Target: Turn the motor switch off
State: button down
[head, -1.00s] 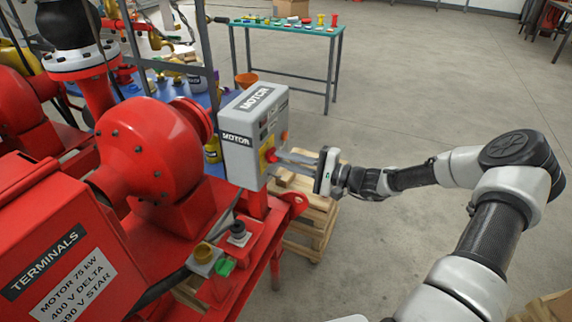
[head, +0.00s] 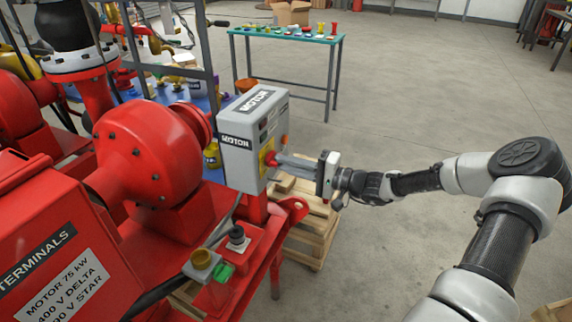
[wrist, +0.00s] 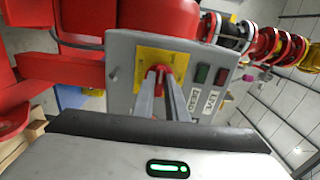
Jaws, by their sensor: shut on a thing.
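The grey motor box (head: 238,150) stands on the red skid, labelled MOTOR. On its side face is a yellow plate (head: 264,150) with the red motor switch (head: 271,158). In the wrist view the yellow plate (wrist: 150,56) and the red switch (wrist: 160,72) are straight ahead. My gripper (head: 277,160) reaches in from the right with its two long fingers at the switch. In the wrist view my gripper (wrist: 160,82) is shut on the red handle, with one finger on each side. The fingers partly hide the handle, and I cannot read its on/off position.
Beside the switch are a green lamp (wrist: 201,73) and a dark red lamp (wrist: 221,76), with sideways labels. A wooden pallet stack (head: 310,225) lies below my gripper. A teal table (head: 290,35) stands behind. The floor to the right is open.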

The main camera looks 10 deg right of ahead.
jog(key=c, duration=1.8)
grip_release()
jog(key=shift+o, duration=0.2)
jog(key=v, duration=1.7)
jog(key=shift+s+d+p, duration=0.15)
jog(key=shift+p, duration=0.25)
